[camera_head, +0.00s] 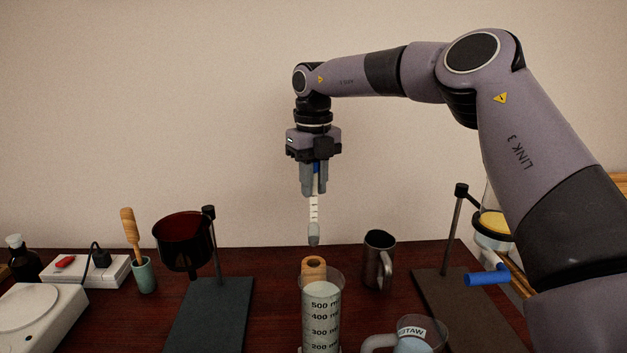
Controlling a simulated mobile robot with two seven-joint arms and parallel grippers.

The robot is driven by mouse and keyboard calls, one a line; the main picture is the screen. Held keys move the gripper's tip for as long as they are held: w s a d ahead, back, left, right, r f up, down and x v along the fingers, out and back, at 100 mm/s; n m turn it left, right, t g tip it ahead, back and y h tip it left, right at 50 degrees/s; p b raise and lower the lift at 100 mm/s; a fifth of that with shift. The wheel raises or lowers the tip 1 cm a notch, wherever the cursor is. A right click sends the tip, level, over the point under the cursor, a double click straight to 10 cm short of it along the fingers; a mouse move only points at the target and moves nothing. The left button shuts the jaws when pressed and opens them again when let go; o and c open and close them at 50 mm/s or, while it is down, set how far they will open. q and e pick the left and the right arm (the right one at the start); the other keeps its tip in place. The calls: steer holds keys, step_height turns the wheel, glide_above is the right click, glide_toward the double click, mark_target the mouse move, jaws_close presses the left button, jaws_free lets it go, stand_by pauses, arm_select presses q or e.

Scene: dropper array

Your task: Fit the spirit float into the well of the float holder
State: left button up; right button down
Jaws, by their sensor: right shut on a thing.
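My right gripper (314,188) points straight down and is shut on the top of the spirit float. The spirit float (314,232) hangs upright, with a blue top, a white marked stem and a grey bulb at its lower end. A wooden block with a round hole in it (313,264), which looks like the float holder, is just below the bulb in the picture. There is a small gap between bulb and block. The block's lower part is hidden behind the measuring cylinder. My left gripper is not in view.
A measuring cylinder (321,312) with liquid stands in front. A metal jug (378,262) stands right of the block, a water jug (418,335) at the front. A stand with a dark red bowl (184,243) is on the left, another stand (449,235) on the right.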

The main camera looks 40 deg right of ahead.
mark_target(314, 226)
stand_by(0.3)
steer(key=shift+f+m, duration=0.25)
steer(key=shift+m, duration=0.15)
steer(key=shift+f+b, duration=1.25)
steer(key=shift+f, duration=0.65)
steer(key=shift+f+b, duration=1.9)
steer(key=shift+f, duration=1.1)
steer(key=c, duration=0.9)
jaws_free()
